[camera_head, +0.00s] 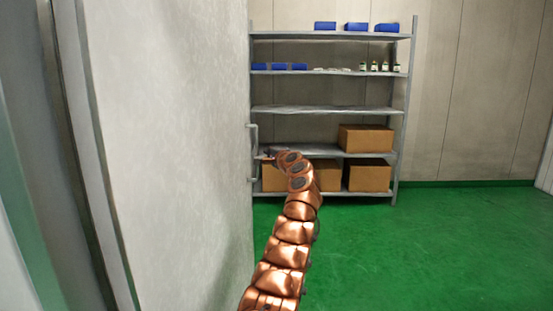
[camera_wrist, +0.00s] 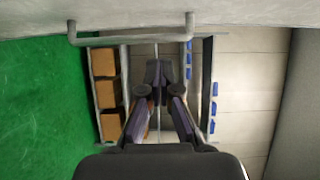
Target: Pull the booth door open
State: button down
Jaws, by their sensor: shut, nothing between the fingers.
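The booth door (camera_head: 175,150) is a large pale grey panel filling the left of the head view. Its grey bar handle (camera_head: 252,152) stands out from the panel near its right edge. In the wrist view the door (camera_wrist: 240,10) runs along the top, and the handle (camera_wrist: 130,39) crosses just below it, with its two bent ends meeting the panel. My gripper (camera_head: 264,155) is at the handle's mid height in the head view. In the wrist view my gripper (camera_wrist: 158,72) is shut and empty, its tips pictured just below the bar. Whether they touch it cannot be told.
A grey metal shelf rack (camera_head: 330,108) stands at the back wall, with blue bins (camera_head: 357,27), small bottles and cardboard boxes (camera_head: 366,139). Green floor (camera_head: 440,240) to the right of my arm is clear.

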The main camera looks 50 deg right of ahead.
jog(key=shift+d+b+v, duration=0.25)
jog(key=shift+b+v, duration=0.2)
jog(key=shift+v, duration=0.8)
jog(key=shift+d+b+v, duration=0.2)
jog(key=shift+b+v, duration=0.2)
jog(key=shift+v, duration=0.9)
jog(key=shift+s, duration=0.2)
